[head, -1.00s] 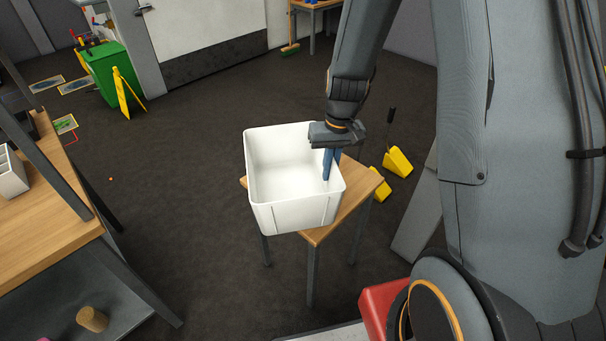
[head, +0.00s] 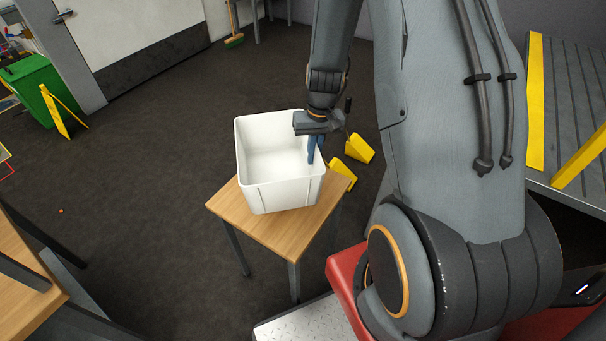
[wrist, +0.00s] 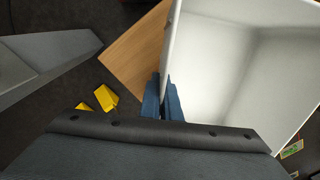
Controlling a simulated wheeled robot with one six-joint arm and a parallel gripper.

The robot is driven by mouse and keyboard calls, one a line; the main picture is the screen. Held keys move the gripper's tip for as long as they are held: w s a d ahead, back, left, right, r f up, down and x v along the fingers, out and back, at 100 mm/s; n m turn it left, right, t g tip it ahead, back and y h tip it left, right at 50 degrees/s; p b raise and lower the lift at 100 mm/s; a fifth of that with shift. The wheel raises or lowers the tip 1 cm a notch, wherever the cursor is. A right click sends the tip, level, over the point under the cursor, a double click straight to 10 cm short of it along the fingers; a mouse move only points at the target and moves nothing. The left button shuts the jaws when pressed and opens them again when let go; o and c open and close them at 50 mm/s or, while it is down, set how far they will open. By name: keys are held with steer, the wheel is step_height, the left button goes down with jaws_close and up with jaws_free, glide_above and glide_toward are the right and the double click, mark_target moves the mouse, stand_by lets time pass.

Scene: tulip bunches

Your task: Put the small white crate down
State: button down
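The small white crate (head: 285,195) is upright and looks empty inside. It is over the back part of a small wooden table (head: 230,208); I cannot tell whether its base touches the top. My gripper (head: 314,150) has its blue fingers on either side of the crate's right wall, at the rim. In the wrist view the fingers (wrist: 163,98) pinch the wall of the crate (wrist: 215,60). The wooden tabletop (wrist: 135,52) shows beside and below the crate there.
Yellow wedge blocks (head: 358,148) are on the floor behind the small table. A larger wooden workbench (head: 25,270) is at lower left. A green bin (head: 35,85) and a yellow floor sign (head: 62,112) stand far left. The dark floor between is mostly clear.

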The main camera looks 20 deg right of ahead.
mark_target(313, 171)
steer(key=shift+f+p, duration=0.55)
steer(key=shift+f, duration=3)
steer(key=c, duration=2)
jaws_free()
step_height(313, 171, up, 12)
steer(key=b, duration=0.2)
steer(key=s+a+r+n, duration=0.1)
steer(key=s+a+r, duration=0.3)
steer(key=s, duration=0.3)
steer(key=s+a+r+n+h, duration=0.1)
steer(key=s+a+r, duration=0.4)
steer(key=s+r, duration=0.2)
steer(key=shift+r+t, duration=0.3)
